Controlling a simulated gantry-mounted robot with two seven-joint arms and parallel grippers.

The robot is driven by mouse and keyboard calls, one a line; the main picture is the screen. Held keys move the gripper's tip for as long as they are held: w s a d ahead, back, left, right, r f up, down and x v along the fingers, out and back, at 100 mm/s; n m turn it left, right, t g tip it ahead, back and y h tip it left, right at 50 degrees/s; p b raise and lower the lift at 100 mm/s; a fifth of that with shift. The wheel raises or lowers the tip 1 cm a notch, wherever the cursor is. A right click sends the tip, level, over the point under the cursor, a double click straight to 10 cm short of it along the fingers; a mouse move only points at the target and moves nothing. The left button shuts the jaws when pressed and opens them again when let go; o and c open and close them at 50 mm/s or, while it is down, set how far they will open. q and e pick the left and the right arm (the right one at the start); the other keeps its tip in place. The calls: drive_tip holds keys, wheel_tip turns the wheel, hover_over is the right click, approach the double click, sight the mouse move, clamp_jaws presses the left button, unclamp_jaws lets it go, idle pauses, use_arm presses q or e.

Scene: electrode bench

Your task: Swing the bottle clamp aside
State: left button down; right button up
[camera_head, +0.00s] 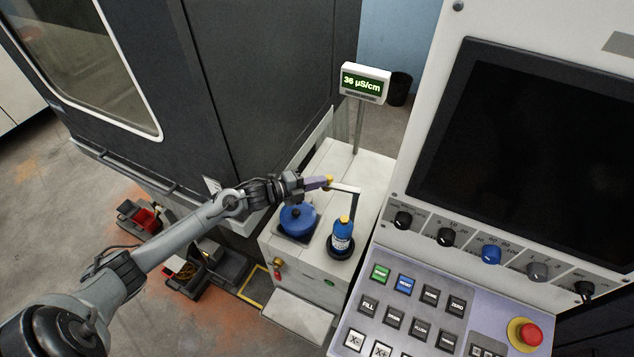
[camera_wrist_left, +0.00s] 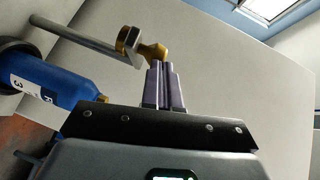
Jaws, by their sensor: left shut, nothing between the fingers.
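The blue bottle (camera_head: 342,237) with a yellow cap stands upright in a dark round holder on the white cabinet. It also shows in the left wrist view (camera_wrist_left: 48,84). The bottle clamp (camera_head: 346,189) is a pale bar at the top of a dark post behind the bottle. In the head view the bar points left, away from above the cap. In the left wrist view the bar (camera_wrist_left: 82,38) ends in a block with a yellow knob (camera_wrist_left: 153,51). My left gripper (camera_head: 327,182) is shut and empty, its fingertips (camera_wrist_left: 163,66) at or very near the knob; contact is unclear.
A blue round lid (camera_head: 298,219) sits left of the bottle on the white cabinet (camera_head: 368,168). A meter reading 36 µS/cm (camera_head: 364,82) stands on a pole behind. A control panel (camera_head: 420,300) is close on the right, and a dark machine wall (camera_head: 255,80) behind my arm.

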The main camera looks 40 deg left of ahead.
use_arm(q)
drive_tip(key=shift+r, duration=0.15)
drive_tip(key=d+r+b, duration=0.1)
drive_tip(key=d+r, duration=1)
drive_tip(key=d, duration=0.1)
drive_tip(key=s+d+f+n+g, duration=0.1)
drive_tip(key=s+d+f+n, duration=0.1)
drive_tip(key=s+d+f, duration=0.35)
drive_tip(key=s+d+f+n+g, duration=0.1)
drive_tip(key=s+d+f+n, duration=0.2)
drive_tip(key=s+f, duration=0.4)
drive_tip(key=s+f+n+g+y, duration=0.4)
drive_tip(key=s+n, duration=0.4)
drive_tip(key=s, duration=0.2)
drive_tip(key=s+a+n+g+y, duration=0.25)
drive_tip(key=s+n+g, duration=0.25)
drive_tip(key=s, duration=0.3)
wheel_tip(320, 180, up, 21)
drive_tip(key=s+p, duration=0.1)
drive_tip(key=p, duration=1.9)
drive_tip(key=shift+n, duration=0.3)
